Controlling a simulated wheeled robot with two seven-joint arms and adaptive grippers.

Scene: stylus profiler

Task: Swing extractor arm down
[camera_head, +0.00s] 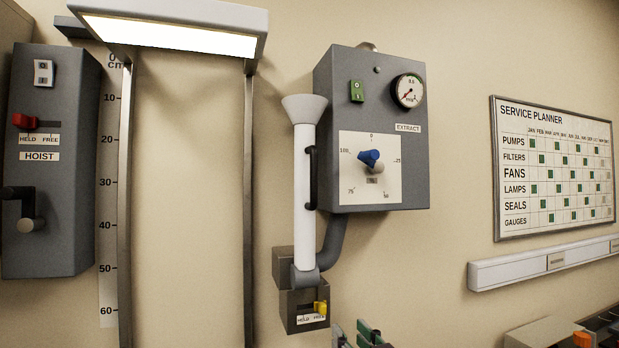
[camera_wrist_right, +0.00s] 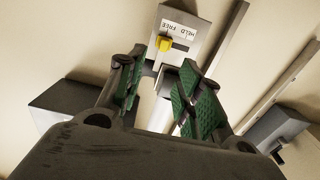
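The extractor arm (camera_head: 305,190) is a white tube with a flared hood (camera_head: 304,108) on top and a black handle (camera_head: 312,178) on its right side. It stands upright against the wall, its lower end at a grey pivot bracket (camera_head: 290,300). The bracket has a HELD/FREE label (camera_head: 311,319) and a yellow knob (camera_head: 320,307) at the right end, by FREE. The knob also shows in the right wrist view (camera_wrist_right: 163,43), ahead of the fingers. My right gripper (camera_head: 358,337) is open and empty, low and right of the bracket. My left gripper is out of view.
The EXTRACT box (camera_head: 400,150), with a blue-knobbed dial (camera_head: 369,158), a gauge and a green switch, is right of the tube. The HOIST box (camera_head: 55,160) with a red knob is at left. A lamp hood (camera_head: 170,20) hangs between rails. A planner board and ledge are at right.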

